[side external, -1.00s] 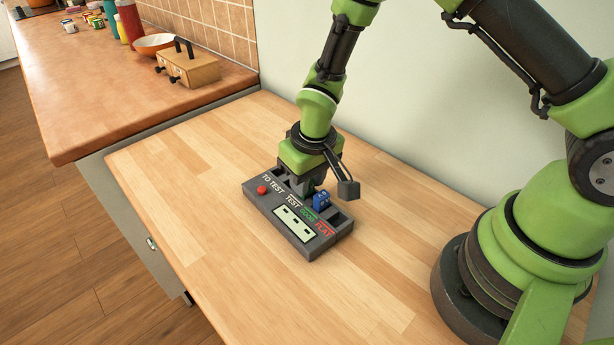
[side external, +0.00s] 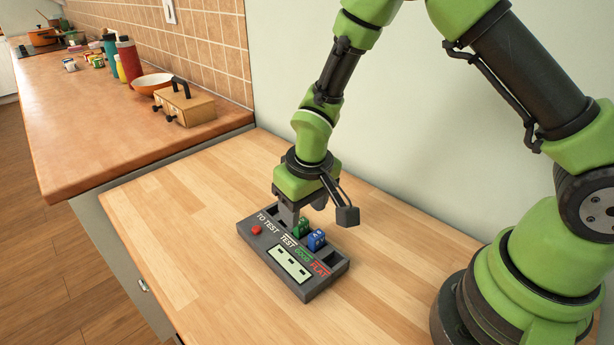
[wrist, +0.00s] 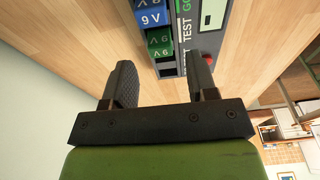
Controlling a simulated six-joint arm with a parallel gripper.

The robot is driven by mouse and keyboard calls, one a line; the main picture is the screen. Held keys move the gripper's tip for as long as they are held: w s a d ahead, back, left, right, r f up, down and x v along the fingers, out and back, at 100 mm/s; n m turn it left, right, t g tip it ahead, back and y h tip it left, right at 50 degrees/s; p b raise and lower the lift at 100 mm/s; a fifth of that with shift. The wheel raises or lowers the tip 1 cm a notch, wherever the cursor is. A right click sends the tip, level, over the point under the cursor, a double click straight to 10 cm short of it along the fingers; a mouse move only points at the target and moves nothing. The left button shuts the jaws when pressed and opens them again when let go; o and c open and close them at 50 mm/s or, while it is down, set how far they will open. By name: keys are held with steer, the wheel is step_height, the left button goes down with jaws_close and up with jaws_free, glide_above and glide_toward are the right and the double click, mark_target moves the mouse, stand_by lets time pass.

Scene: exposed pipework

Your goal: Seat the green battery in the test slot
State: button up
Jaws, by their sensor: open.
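The green battery (side external: 302,227) stands in the slot behind the TEST label on the dark tester box (side external: 265,253). Its top stands above the box, and I cannot tell how deep it sits. A blue 9 V battery (side external: 316,240) stands beside it in the slot behind GOOD. My gripper (side external: 300,212) is open and empty, just above and behind the box. In the wrist view my gripper (wrist: 160,75) has its fingers apart, with nothing between them. The green battery (wrist: 159,42) and blue battery (wrist: 151,19) lie beyond the fingertips.
The TO TEST slot is partly behind my gripper; the FLAT slot (side external: 331,259) looks empty. A red button (side external: 256,230) and pale display (side external: 290,264) are on the box. The wooden table (side external: 185,235) around it is clear. A worktop with a toaster (side external: 184,104) stands behind.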

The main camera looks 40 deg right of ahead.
steer(key=s+d+r+m+t+y, duration=0.1)
steer(key=s+r, duration=0.3)
steer(key=r, duration=0.6)
steer(key=s+d+r+m+t, duration=0.1)
steer(key=s+d+r, duration=0.15)
steer(key=r, duration=0.65)
steer(key=s+r+m+t+y, duration=0.1)
steer(key=s+r+t, duration=0.2)
steer(key=s, duration=0.8)
step_height(320, 180, up, 2)
steer(key=shift+s+d+r, duration=0.1)
steer(key=shift+s+d, duration=0.05)
